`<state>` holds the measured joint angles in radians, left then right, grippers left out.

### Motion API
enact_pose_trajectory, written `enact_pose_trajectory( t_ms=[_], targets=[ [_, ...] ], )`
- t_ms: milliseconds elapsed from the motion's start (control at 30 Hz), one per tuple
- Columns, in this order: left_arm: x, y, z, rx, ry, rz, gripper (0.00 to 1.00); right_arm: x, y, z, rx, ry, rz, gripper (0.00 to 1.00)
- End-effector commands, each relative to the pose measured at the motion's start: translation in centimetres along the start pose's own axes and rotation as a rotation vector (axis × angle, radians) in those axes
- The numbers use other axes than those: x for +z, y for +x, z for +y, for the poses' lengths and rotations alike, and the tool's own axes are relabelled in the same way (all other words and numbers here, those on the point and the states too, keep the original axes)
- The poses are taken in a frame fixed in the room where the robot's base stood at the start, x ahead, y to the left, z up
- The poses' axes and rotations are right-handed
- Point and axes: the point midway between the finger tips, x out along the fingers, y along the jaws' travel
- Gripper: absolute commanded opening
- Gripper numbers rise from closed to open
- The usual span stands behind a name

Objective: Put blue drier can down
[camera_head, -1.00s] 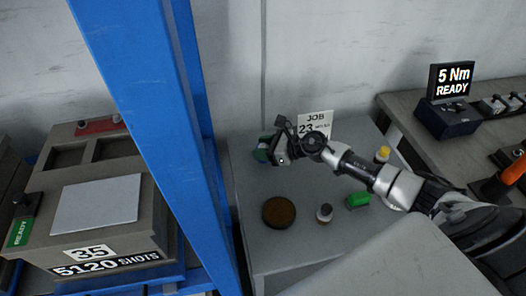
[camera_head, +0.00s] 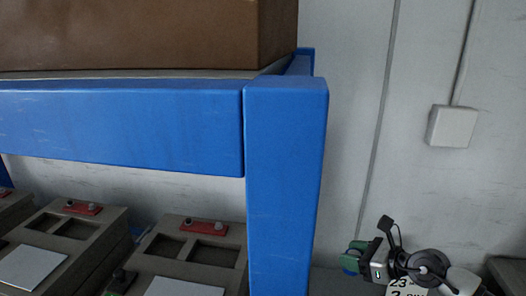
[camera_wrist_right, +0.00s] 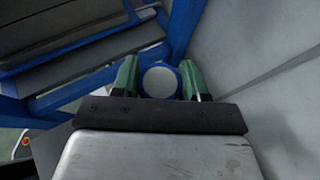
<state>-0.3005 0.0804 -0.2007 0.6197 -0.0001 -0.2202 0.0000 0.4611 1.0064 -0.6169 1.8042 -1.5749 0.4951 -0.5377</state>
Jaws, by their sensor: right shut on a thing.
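The blue drier can shows in the right wrist view (camera_wrist_right: 160,82) as a round pale top with a blue rim, between the green fingers of my right gripper (camera_wrist_right: 161,78). In the head view, a small dark-blue part of the can (camera_head: 349,264) shows at the lower right, beside the green fingers of my right gripper (camera_head: 356,256). The gripper is shut on the can, in front of the wall. Most of the can's body is hidden. My left gripper is not in view.
A blue rack post (camera_head: 286,180) and crossbeam (camera_head: 120,125) stand left of the gripper, with a brown box (camera_head: 140,35) on top. Below are grey moulds (camera_head: 190,262) with red parts. A wall box (camera_head: 452,127) hangs right.

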Motion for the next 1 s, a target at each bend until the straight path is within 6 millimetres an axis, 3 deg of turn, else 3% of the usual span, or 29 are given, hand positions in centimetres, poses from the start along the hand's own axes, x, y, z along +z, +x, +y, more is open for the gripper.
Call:
enact_pose_trajectory(
  t_ms=[200,400,633,1000],
  targets=[
    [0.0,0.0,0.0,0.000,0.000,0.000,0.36,-0.9,-0.4,7.0,0.121,-0.021,-0.010,0.20],
    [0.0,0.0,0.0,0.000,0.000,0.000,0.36,-1.5,-2.5,11.6,0.168,-0.051,-0.013,0.20],
    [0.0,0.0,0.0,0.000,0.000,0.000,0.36,-2.0,-4.4,13.7,0.169,-0.073,-0.003,0.20],
    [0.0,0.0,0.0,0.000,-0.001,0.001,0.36,-2.3,-4.7,13.9,0.162,-0.076,0.000,0.20]
  ],
)
